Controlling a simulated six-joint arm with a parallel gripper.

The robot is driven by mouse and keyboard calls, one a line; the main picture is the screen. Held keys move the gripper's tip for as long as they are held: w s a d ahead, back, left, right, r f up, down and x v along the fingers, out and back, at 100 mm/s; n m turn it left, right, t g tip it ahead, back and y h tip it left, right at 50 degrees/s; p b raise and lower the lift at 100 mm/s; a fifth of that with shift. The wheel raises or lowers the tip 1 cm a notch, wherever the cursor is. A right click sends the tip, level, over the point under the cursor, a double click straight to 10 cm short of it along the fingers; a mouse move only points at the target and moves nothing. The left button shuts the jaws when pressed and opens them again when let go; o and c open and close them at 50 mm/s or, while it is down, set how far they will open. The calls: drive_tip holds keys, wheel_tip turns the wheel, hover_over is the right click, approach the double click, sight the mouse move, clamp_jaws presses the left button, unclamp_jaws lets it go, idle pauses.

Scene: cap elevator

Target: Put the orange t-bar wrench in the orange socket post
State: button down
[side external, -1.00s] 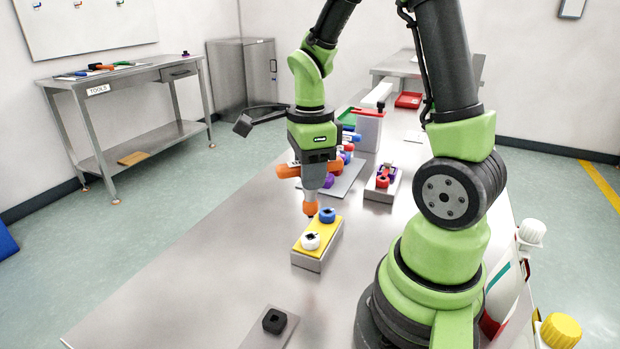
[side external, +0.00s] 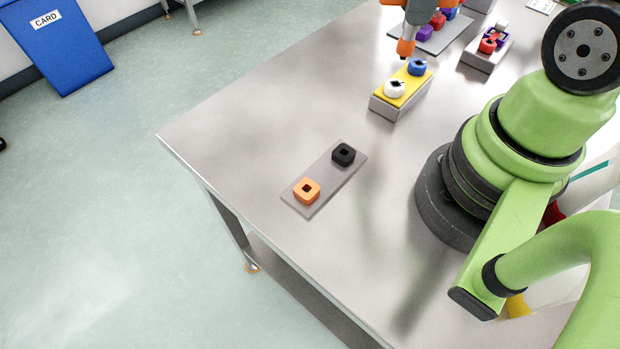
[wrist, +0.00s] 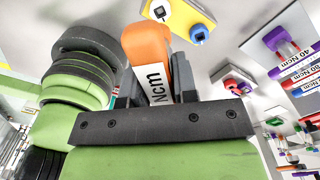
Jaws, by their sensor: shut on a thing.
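The orange t-bar wrench (wrist: 150,60) is in my gripper (wrist: 160,92) in the wrist view. Its orange bar end bears a white label reading "Ncm". In the side view the wrench's lower orange end (side external: 405,47) hangs down near the blue post, at the top edge, and most of my gripper is cut off. The orange socket post (side external: 307,192) is a squarish block with a dark hole. It stands on the near end of a grey plate (side external: 324,179), well apart from the wrench.
A black post (side external: 343,154) shares the grey plate. A yellow-topped block (side external: 412,90) carries a white post (side external: 394,88) and a blue post (side external: 417,66). A grey block (side external: 484,60) with a red post stands at the upper right. The table left of the plate is clear.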

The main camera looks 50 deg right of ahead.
idle(0.3)
drive_tip(key=s+a+f+n, duration=0.1)
drive_tip(key=a+n, duration=0.8)
drive_tip(key=a, duration=1.5)
drive_tip(key=shift+a+f+n, duration=0.3)
drive_tip(key=shift+a+f, duration=0.1)
drive_tip(key=shift+f, duration=0.1)
drive_tip(key=shift+f, duration=0.1)
wheel_tip(320, 180, down, 7)
drive_tip(key=shift+f, duration=0.5)
drive_tip(key=c, duration=0.8)
unclamp_jaws()
